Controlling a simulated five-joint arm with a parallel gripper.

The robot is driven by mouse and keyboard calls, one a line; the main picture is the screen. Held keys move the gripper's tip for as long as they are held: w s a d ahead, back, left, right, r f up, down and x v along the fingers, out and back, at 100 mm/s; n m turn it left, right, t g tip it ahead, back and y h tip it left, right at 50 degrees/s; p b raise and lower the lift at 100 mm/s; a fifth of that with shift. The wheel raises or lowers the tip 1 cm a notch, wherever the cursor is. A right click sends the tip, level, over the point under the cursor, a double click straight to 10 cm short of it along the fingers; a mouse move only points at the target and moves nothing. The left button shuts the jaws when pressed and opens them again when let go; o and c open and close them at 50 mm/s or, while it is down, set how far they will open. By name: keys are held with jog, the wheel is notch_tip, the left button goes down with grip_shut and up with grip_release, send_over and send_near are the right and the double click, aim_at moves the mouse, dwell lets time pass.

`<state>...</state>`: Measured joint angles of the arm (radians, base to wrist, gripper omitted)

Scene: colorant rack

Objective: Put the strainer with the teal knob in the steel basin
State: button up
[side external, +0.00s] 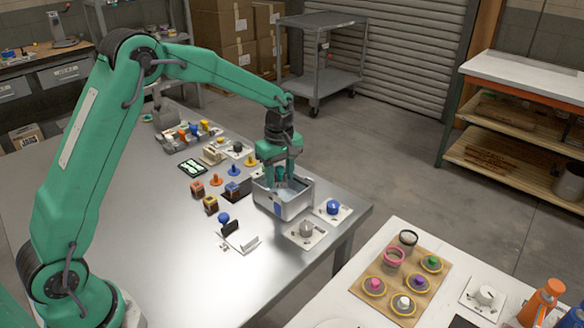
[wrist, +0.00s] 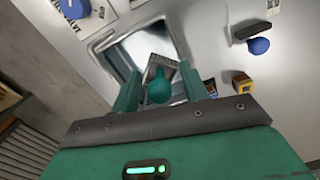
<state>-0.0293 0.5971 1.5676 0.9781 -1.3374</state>
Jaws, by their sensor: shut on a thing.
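The steel basin (side external: 297,207) stands near the far right edge of the metal table, with a blue mark on its front. In the wrist view its rim (wrist: 103,42) surrounds a bright inside. My gripper (side external: 281,182) points down into the basin's opening. In the wrist view my gripper (wrist: 157,84) is shut on the teal knob of the strainer (wrist: 158,90). The strainer's body is mostly hidden beneath the knob and fingers, and I cannot tell whether it touches the basin floor.
A blue knob on a white plate (side external: 333,208) and a grey knob on a plate (side external: 306,229) sit right of and before the basin. The table's front left is clear.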

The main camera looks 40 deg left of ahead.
jog(key=a+f, duration=0.1)
jog(key=w+a+f, duration=0.1)
jog(key=a, duration=0.1)
jog(key=w+a+f, duration=0.1)
jog(key=a, duration=0.1)
jog(key=shift+w+f, duration=0.1)
jog(key=shift+f, duration=0.1)
jog(key=shift+f, duration=2)
jog(key=shift+f, duration=0.1)
jog(key=o, duration=0.7)
jog(key=shift+o, duration=0.2)
notch_tip(320, 180, up, 12)
